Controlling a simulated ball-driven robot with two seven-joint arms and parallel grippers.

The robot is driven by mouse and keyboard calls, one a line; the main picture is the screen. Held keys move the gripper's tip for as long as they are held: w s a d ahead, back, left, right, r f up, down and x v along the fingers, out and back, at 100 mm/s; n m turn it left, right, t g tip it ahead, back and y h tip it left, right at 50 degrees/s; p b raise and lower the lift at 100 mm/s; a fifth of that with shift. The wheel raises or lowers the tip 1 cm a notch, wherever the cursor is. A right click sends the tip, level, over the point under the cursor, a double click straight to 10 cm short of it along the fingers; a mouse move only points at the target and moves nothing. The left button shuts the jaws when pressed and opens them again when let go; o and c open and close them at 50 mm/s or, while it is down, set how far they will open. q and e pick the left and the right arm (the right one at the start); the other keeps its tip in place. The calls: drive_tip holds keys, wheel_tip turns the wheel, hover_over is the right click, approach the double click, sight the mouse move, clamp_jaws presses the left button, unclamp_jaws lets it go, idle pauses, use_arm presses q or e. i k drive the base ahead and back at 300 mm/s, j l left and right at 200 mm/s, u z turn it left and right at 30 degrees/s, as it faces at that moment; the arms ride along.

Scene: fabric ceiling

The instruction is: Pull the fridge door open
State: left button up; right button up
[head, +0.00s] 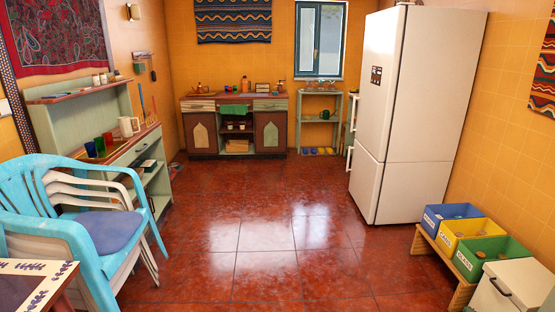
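The white fridge (421,110) stands on the right side of the room, against the yellow wall. It has a tall upper door (380,75) and a shorter lower door (366,181), both on its left-facing side and both looking closed. A handle (352,118) runs along the far edge of the upper door, and a lower handle (349,159) sits near the top of the lower door. A small dark panel (376,76) is on the upper door. Neither of my grippers is in the head view.
The red tiled floor (290,225) is clear in front of the fridge. Stacked chairs (85,220) stand at left.

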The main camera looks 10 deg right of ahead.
sight(384, 29)
drive_tip(key=i+j+z, duration=0.2)
drive_tip(key=i, duration=2.5)
drive_tip(key=i+l+z, duration=0.25)
drive_tip(key=i, duration=0.45)
drive_tip(key=i+z, duration=0.2)
drive_tip(key=i, duration=0.55)
drive_tip(key=i+z, duration=0.25)
drive_tip(key=i, duration=0.45)
drive_tip(key=i+j+z, duration=0.25)
drive_tip(key=i, duration=0.5)
